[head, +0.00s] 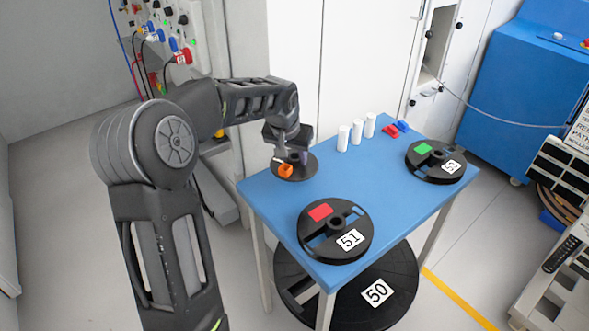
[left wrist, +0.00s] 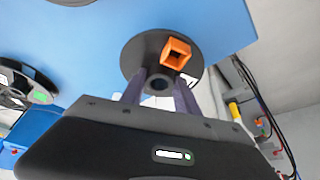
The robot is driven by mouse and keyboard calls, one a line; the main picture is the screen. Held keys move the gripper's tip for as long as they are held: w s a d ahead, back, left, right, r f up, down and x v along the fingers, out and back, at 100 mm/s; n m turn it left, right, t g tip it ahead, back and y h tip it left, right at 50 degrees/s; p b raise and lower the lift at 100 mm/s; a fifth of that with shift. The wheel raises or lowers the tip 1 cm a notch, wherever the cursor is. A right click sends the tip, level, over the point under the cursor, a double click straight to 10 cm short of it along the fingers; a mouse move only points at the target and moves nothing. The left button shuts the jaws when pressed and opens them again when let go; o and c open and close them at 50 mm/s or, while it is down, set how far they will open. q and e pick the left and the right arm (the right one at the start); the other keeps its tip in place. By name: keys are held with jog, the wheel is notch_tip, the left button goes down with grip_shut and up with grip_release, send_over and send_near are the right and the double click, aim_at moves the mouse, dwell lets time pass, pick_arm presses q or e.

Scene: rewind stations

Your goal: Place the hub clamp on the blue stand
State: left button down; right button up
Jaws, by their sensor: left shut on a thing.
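The hub clamp, a black disc with a raised hub and an orange block (head: 286,171), is at the far left edge of the blue stand (head: 380,180). My left gripper (head: 294,158) comes over it from behind and is shut on its hub. In the left wrist view the two fingers (left wrist: 160,90) lie either side of the clamp's dark hub, and the orange block (left wrist: 177,52) faces the camera. The disc overlaps the blue top in the picture; I cannot tell whether it touches it. My right gripper is not in view.
A black reel marked 51 with a red block (head: 320,212) and one with a green block (head: 423,149) lie on the stand. Several white cylinders (head: 357,131) stand at the back edge. A large reel marked 50 (head: 400,275) is below. The middle top is clear.

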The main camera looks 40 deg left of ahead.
aim_at(293, 167)
pick_arm(q)
jog(key=shift+f, duration=2.4)
jog(key=shift+f, duration=0.2)
jog(key=c, duration=0.9)
grip_release()
jog(key=shift+r, duration=0.15)
jog(key=shift+r, duration=0.2)
jog(key=v, duration=1.1)
jog(key=shift+s+r, duration=0.15)
jog(key=shift+r, duration=0.2)
